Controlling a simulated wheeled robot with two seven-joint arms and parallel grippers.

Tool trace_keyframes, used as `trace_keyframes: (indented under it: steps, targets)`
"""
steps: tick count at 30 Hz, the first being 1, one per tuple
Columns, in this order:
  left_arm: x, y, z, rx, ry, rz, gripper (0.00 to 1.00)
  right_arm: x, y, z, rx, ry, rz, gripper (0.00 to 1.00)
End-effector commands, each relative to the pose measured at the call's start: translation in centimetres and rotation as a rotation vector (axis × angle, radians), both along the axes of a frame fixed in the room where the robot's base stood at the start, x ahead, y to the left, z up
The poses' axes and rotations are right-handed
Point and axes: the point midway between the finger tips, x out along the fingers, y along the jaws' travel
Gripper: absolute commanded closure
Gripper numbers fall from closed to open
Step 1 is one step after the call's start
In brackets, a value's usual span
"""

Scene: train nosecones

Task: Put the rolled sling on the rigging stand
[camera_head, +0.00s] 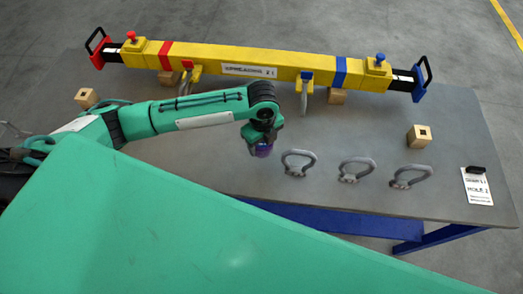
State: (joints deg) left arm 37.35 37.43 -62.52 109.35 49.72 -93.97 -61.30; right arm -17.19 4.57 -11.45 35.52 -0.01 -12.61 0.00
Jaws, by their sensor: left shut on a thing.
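My left gripper (263,143) reaches in from the left over the grey-topped stand (225,172) with blue legs. It points down and is shut on a small purple roll (263,150), which looks like the rolled sling. The fingers hide most of the roll. I cannot tell whether the roll touches the grey top or hangs just above it. My right gripper is not in view.
A yellow spreader beam (215,63) lies along the back. Three grey shackles (298,162) (356,169) (410,177) stand in a row right of the roll. Wooden blocks (418,137) and a labelled white card (477,186) lie on the top.

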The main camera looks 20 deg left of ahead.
Motion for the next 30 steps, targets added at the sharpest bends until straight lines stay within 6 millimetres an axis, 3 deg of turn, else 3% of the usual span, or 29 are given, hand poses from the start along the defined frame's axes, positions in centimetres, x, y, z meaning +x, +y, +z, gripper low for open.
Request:
trace_keyframes:
  steps: [17, 28, 29, 30]
  targets:
    - [0.0, 0.0, -6.7, -0.001, 0.001, 0.001, 0.71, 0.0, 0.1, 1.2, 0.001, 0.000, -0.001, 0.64]
    - [0.0, 0.0, -7.3, 0.000, -0.001, 0.000, 0.71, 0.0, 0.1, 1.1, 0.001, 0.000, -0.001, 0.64]
    - [0.0, 0.0, -7.4, 0.001, -0.001, 0.000, 0.40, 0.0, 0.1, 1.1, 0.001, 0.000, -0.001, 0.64]
    - [0.0, 0.0, -7.3, 0.000, -0.001, 0.000, 0.32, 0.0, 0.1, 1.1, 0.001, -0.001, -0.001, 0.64]
